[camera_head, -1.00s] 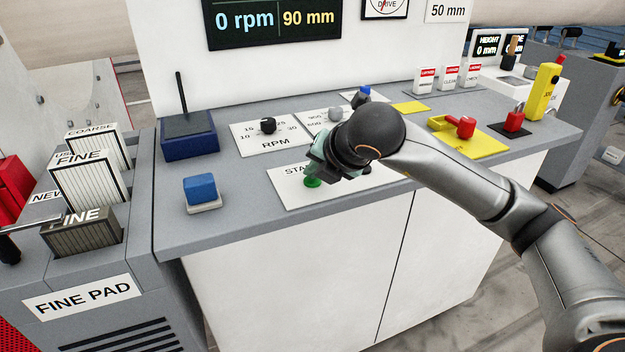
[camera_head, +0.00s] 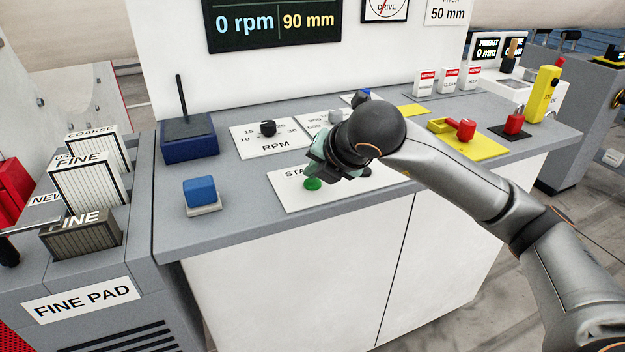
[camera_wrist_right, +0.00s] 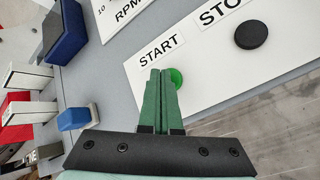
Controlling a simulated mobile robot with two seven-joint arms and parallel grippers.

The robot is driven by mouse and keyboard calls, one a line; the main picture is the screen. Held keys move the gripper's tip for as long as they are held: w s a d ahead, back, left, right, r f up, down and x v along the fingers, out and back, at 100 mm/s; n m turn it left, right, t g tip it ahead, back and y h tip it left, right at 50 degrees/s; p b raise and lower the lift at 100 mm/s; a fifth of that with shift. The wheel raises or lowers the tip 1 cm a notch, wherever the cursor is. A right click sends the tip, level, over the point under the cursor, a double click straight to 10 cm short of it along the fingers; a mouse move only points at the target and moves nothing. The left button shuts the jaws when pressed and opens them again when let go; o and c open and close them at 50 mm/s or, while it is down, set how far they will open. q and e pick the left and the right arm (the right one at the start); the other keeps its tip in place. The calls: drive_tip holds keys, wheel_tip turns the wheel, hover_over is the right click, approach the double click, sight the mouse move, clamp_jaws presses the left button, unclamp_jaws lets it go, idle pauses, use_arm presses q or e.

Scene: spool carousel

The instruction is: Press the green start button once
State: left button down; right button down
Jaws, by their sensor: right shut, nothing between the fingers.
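The green start button (camera_head: 313,184) is a round cap on the white START/STOP plate (camera_head: 290,200). In the right wrist view the green button (camera_wrist_right: 177,77) shows partly behind the fingertips, beside the START label. My right gripper (camera_head: 318,166) is above the plate, just behind and above the button in the head view. In the right wrist view my right gripper (camera_wrist_right: 161,72) has its two green fingers together with nothing between them. A small gap seems to lie between fingertips and button, but contact is hard to judge. My left gripper is not in view.
The black stop button (camera_wrist_right: 251,35) sits to the right of START. The RPM knob (camera_head: 268,128), a blue block (camera_head: 200,190) and a dark blue box (camera_head: 188,140) are left of the gripper. A yellow tray (camera_head: 480,150) lies right. The display (camera_head: 272,24) reads 0 rpm.

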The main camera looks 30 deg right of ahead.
sight(314, 186)
drive_tip(key=shift+r, duration=0.35)
drive_tip(key=shift+r+p, duration=1.55)
drive_tip(key=shift+r, duration=1)
